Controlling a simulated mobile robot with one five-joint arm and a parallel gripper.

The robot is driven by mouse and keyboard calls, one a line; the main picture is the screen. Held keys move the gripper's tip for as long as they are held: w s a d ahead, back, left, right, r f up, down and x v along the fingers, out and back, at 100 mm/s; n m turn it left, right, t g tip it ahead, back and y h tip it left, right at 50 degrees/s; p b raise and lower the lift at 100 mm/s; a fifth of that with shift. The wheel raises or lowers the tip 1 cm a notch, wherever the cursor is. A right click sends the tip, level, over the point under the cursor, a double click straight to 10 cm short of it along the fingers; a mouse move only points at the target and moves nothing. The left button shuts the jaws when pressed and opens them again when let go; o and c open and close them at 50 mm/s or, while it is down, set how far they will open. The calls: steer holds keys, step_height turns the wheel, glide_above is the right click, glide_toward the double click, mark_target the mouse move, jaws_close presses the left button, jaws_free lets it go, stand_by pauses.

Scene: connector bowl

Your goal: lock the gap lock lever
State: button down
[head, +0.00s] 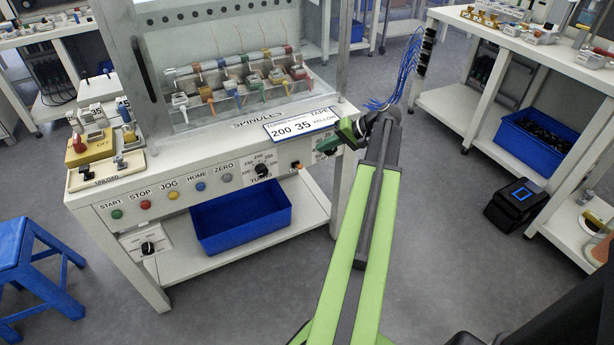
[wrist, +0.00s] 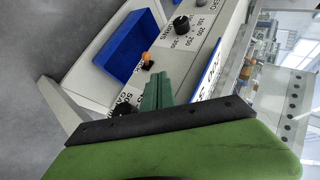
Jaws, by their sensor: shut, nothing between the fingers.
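A small orange-tipped lever (head: 296,166) sits on the front panel of the white machine, right of the black turns knob (head: 262,170). It also shows in the wrist view (wrist: 147,60), just beyond my fingertips. It looks like the gap lock lever, but its label is too small to read. My gripper (head: 345,134) is shut and empty, in front of the panel's right end and right of the lever. In the wrist view its green fingers (wrist: 158,88) point toward the lever, apparently apart from it. Part of the panel behind the fingers is hidden.
A black knob (wrist: 122,108) with a partly hidden scale is close beside my fingers. A blue bin (head: 242,217) stands on the shelf below the panel. A sign (head: 302,124) lies on the machine's top edge.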

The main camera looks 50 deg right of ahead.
mark_target(298, 166)
steer(key=shift+m+t+h, duration=0.3)
steer(key=shift+t, duration=0.3)
steer(key=s+d, duration=0.1)
steer(key=d, duration=0.1)
steer(key=s+d, duration=0.2)
steer(key=shift+s+d+r, duration=0.1)
steer(key=shift+s+d, duration=0.05)
steer(key=shift+s, duration=0.15)
steer(key=shift+s+a+f+b+x, duration=0.1)
steer(key=shift+s+a+b+x, duration=0.25)
steer(key=shift+b+x, duration=1.4)
steer(key=shift+s+a+f+b+x, duration=0.15)
steer(key=shift+a+b+x, duration=0.6)
steer(key=shift+x, duration=1.8)
steer(key=shift+s+a+f+b+x, duration=0.15)
steer(key=shift+s+b+x, duration=0.1)
steer(key=shift+b+x, duration=1.6)
steer(key=shift+w+a+p, duration=0.1)
steer(key=shift+w+p, duration=0.1)
steer(key=shift+p, duration=0.1)
